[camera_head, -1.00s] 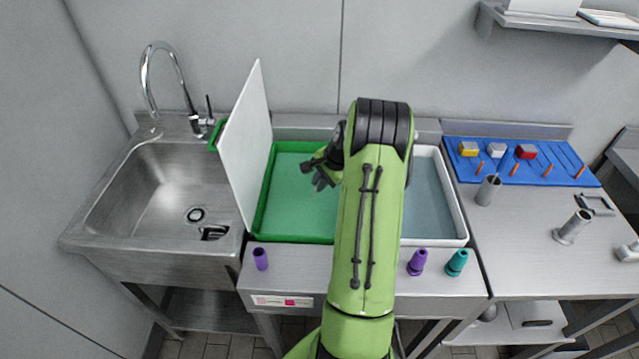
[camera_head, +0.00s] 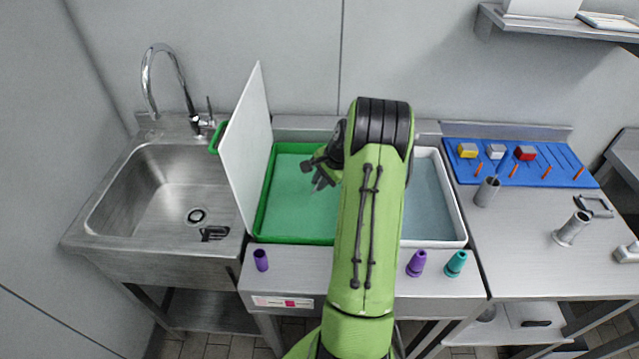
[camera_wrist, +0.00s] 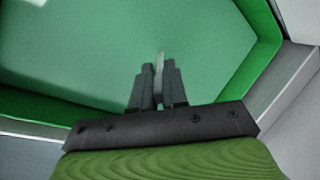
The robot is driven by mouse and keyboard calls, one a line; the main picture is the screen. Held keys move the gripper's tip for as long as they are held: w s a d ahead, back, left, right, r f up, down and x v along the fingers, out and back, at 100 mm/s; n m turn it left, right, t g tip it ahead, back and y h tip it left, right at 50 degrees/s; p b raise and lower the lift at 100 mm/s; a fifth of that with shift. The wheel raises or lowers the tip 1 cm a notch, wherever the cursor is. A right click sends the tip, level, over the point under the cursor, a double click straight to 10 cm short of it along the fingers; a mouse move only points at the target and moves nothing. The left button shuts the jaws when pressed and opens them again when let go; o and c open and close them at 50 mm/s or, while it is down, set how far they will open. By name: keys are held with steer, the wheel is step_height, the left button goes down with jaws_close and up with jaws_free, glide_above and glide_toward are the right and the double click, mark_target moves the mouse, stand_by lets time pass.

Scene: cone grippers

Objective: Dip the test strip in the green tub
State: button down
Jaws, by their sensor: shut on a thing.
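The green tub (camera_head: 262,205) stands on the counter between the sink and a white tub, filled with green liquid. It also shows in the wrist view (camera_wrist: 268,62). My gripper (camera_head: 320,183) is over the right part of the green tub. In the wrist view my gripper (camera_wrist: 157,80) is shut on a thin pale test strip (camera_wrist: 159,62), whose end sticks out past the fingertips, with the green liquid behind it. I cannot tell whether the strip touches the liquid.
A white board (camera_head: 246,150) stands upright at the tub's left side, beside the sink (camera_head: 150,190). A white tub (camera_head: 455,200) is to the right, partly behind my arm.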

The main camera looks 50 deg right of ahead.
steer(key=shift+r+p, duration=3.85)
steer(key=shift+r, duration=1.2)
step_height(320, 180, up, 4)
steer(key=p, duration=0.3)
